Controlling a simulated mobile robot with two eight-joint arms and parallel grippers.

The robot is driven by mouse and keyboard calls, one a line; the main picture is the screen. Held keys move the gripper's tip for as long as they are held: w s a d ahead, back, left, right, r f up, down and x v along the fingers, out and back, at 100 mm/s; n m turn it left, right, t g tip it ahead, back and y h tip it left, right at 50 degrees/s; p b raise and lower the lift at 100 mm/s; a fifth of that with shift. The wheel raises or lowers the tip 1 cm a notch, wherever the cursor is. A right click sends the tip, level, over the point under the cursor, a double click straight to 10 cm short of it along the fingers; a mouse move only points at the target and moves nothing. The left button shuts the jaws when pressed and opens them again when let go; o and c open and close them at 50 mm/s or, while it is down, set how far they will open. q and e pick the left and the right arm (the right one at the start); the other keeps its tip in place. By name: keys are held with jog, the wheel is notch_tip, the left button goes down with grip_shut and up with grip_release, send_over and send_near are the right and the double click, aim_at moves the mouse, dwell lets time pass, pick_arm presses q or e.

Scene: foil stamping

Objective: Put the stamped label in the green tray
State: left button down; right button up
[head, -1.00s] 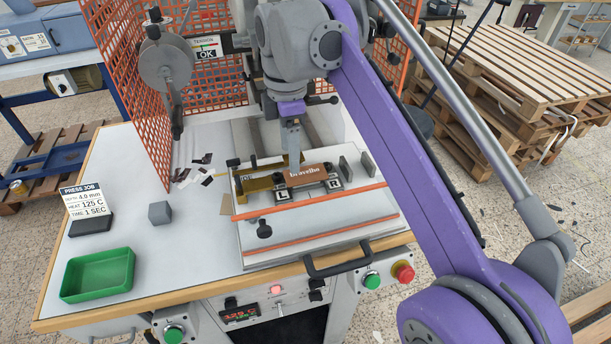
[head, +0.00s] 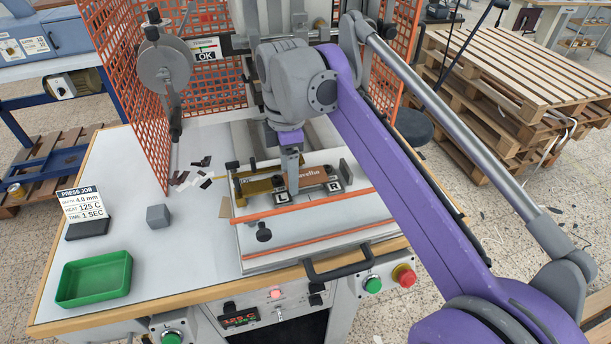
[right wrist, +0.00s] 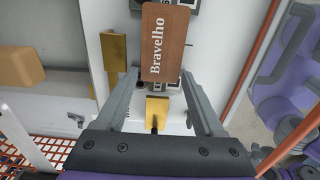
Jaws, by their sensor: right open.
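The stamped label (head: 308,174) is a brown piece with "Bravelho" in pale letters. It lies on the press bed, behind the L and R blocks. It fills the top middle of the right wrist view (right wrist: 165,45). My right gripper (head: 291,182) is over the press bed at the label, hiding part of it. In the right wrist view its open fingers (right wrist: 158,82) stand apart, one to each side of the label's near end; contact cannot be told. The green tray (head: 95,300) is empty at the table's front left. My left gripper is not in view.
A grey cube (head: 158,216), a dark pad (head: 87,230) and a press job card (head: 84,204) stand behind the tray. Orange mesh guards (head: 150,110) flank the press. A black handle (head: 340,268) sits at the front edge. The table between cube and tray is clear.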

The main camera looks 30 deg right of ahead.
jog(key=shift+f, duration=0.15)
jog(key=c, duration=1)
jog(key=shift+o, duration=0.2)
jog(key=shift+r, duration=0.55)
notch_tip(320, 180, up, 10)
jog(key=p, duration=0.2)
jog(key=shift+f, duration=0.25)
